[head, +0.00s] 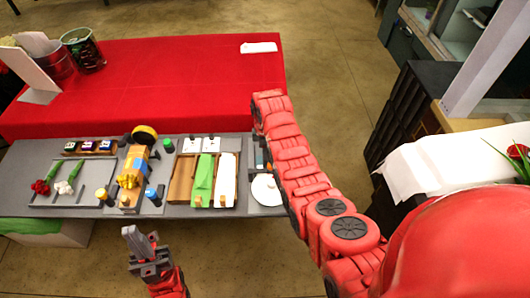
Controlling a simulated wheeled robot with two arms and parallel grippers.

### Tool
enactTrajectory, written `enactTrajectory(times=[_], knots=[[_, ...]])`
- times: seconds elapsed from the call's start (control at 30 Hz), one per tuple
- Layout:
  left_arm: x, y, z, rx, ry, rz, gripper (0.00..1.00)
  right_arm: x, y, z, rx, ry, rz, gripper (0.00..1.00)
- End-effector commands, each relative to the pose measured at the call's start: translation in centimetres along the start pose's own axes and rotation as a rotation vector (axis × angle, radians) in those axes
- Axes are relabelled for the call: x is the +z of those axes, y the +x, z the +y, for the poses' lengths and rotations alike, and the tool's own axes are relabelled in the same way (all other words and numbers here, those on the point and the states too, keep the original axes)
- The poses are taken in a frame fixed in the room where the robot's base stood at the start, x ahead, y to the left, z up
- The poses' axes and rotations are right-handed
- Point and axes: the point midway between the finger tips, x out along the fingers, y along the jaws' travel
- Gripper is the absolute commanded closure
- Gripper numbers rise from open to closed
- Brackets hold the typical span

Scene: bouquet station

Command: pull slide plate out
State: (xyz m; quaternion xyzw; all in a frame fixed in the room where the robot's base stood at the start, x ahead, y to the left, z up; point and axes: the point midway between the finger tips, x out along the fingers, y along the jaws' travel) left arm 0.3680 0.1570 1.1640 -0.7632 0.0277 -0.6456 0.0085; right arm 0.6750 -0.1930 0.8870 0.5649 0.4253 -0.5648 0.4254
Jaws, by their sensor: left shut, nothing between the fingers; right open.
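The grey work board (228,141) lies in front of the red-covered table. I cannot tell for sure which part is the slide plate; a wooden tray (181,178) holding a green piece (202,180) and a white piece (226,180) lies mid-right on the board. A round white disc (266,190) lies at the board's right end, partly beside my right arm. My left gripper (134,238) is shut and empty, in front of the board's near edge, apart from everything on it. My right arm reaches up along the board's right end; its gripper is hidden.
A yellow-orange block device (132,168) stands mid-board among small blue-topped and yellow-topped posts. Red flowers (41,187) and white flowers (64,187) lie in a frame at left. The red table (180,85) is mostly bare, with buckets (82,50) at far left. White-covered furniture (440,160) stands right.

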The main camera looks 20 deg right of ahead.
Motion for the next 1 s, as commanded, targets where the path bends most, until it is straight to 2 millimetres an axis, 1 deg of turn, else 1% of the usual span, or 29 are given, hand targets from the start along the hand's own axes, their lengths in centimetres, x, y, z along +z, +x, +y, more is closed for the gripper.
enactTrajectory(times=[0.03,0.17,0.2,0.27,1.0], knots=[[0.0,-0.02,0.0,0.0,0.0,0.0,1.0,0.0,0.01,0.0,0.0,0.0,0.0,0.59],[0.0,-0.02,0.0,0.0,0.0,0.0,1.0,0.0,0.0,0.01,0.0,0.0,0.0,0.82],[0.0,-0.02,0.0,0.0,0.0,0.0,1.0,0.0,0.0,0.01,0.0,0.0,0.0,0.9],[0.01,-0.03,0.0,0.0,0.0,0.0,1.0,0.0,0.0,0.01,0.0,0.0,0.0,1.0],[0.01,-0.02,0.0,0.0,0.0,0.0,1.0,0.02,-0.03,0.02,0.0,0.0,0.0,1.0]])
